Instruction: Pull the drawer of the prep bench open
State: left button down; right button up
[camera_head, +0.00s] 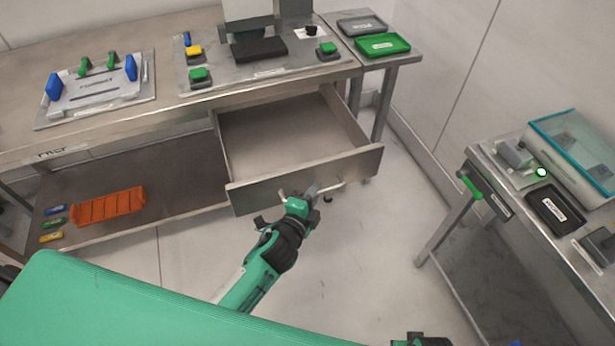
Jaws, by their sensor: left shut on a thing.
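The prep bench (130,115) is a long metal bench on the left and middle of the head view. Its drawer (305,179) stands pulled well out from under the bench top, and its inside is empty where I see it. My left gripper (305,195) is at the drawer front, shut on the bar handle (329,187); the fingers partly hide the handle. A small part of my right gripper (422,341) shows at the bottom edge, and its fingers are not clear.
An orange tray (108,206) lies on the bench's lower shelf. Green and grey trays (383,44) stand on a side table behind. A second metal table (530,215) on the right carries a clear-lidded box (575,150). The floor between is clear.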

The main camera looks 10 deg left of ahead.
pick_arm(q)
jog(key=shift+s+d, duration=0.35)
jog(key=shift+s, duration=0.15)
jog(key=c, duration=1.5)
grip_release()
jog(key=shift+o, duration=0.2)
jog(key=v, duration=1.3)
jog(key=shift+s+b, duration=0.4)
pick_arm(e)
jog(key=shift+s+r, duration=0.1)
jog(key=shift+r, duration=0.65)
jog(key=shift+w+r, duration=0.15)
jog(key=shift+w, duration=0.3)
